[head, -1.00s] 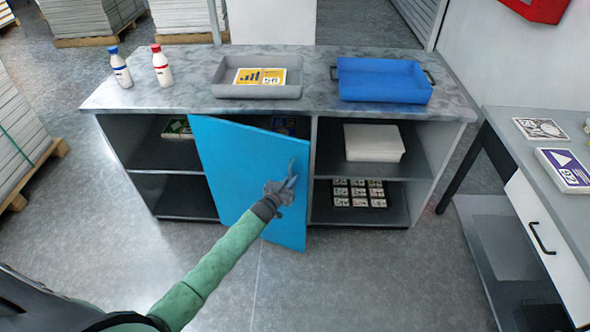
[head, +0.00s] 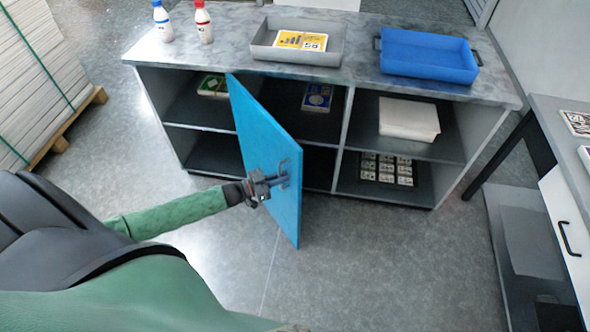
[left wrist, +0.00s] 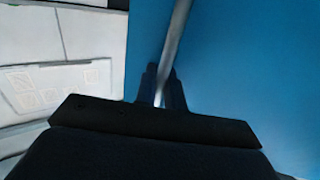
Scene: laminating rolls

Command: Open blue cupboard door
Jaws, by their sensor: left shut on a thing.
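The blue cupboard door (head: 264,140) stands swung well out from the cupboard (head: 345,82), at a steep angle to its front. Its hinge side is at the left, by the middle of the cupboard's left half. My left gripper (head: 279,182) is shut on the door handle (head: 285,170), near the door's free edge. In the left wrist view the grey bar of the handle (left wrist: 174,45) runs between the dark fingers, with the blue door (left wrist: 245,70) filling the right side. My right gripper is not in view.
Shelves behind the door hold a green pack (head: 213,86) and a blue pack (head: 317,97). On top are two bottles, a grey tray (head: 262,50) and a blue tray (head: 428,64). A side table (head: 548,115) stands at right.

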